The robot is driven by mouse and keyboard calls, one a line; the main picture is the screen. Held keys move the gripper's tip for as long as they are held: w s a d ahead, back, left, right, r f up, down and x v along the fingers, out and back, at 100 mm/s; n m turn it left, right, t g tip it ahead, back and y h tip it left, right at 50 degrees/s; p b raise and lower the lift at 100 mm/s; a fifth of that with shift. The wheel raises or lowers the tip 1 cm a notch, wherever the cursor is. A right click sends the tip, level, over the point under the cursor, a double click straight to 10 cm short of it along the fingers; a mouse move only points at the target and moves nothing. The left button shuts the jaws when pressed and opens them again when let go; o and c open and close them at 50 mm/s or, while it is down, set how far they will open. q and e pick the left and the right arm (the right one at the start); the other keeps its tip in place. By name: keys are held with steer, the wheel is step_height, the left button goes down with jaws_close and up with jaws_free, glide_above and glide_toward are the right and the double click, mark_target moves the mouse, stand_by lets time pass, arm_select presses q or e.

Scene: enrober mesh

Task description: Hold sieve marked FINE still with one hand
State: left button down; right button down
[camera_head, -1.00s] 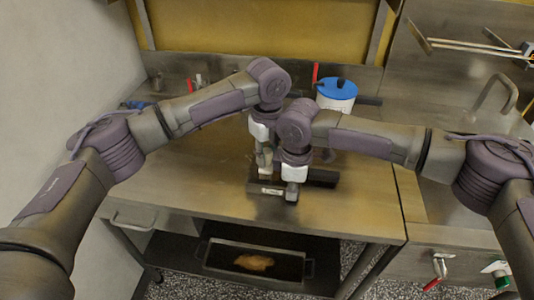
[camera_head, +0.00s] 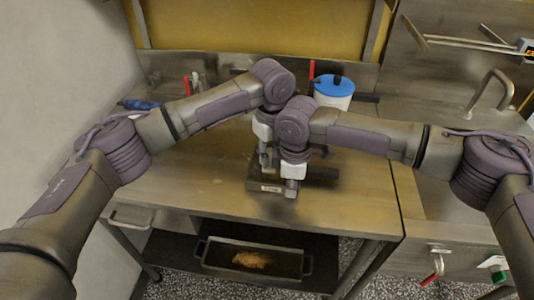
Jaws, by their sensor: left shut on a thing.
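A dark, low, box-like thing with a small white label (camera_head: 264,187) lies on the steel table under my grippers; the label is too small to read, so I cannot tell whether it is the sieve marked FINE. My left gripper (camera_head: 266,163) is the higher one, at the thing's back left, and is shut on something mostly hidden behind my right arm. My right gripper (camera_head: 291,190) points down at the thing's front edge, beside the label. Its fingers are too small to tell open from shut. Much of the thing is hidden by both grippers.
A white tub with a blue lid (camera_head: 334,88) stands at the back right of the table (camera_head: 190,190). Red-handled tools and a blue item (camera_head: 140,104) lie at the back left. A tray (camera_head: 222,262) sits on the lower shelf. The table's front left is clear.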

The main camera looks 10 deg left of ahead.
arm_select(q)
steer(key=shift+s+d, duration=0.15)
steer(key=shift+d, duration=0.65)
steer(key=shift+s+d, duration=0.15)
steer(key=shift+d, duration=0.6)
steer(key=shift+w+a+r, duration=0.1)
steer(key=shift+a+r, duration=0.05)
steer(key=shift+a, duration=1.95)
steer(key=shift+d, duration=0.95)
steer(key=shift+d+f, duration=0.2)
steer(key=shift+d, duration=0.95)
steer(key=shift+a+r, duration=0.15)
steer(key=shift+a, duration=1.95)
steer(key=shift+d, duration=2.1)
steer(key=shift+a, duration=2.2)
steer(key=shift+w+r, duration=0.1)
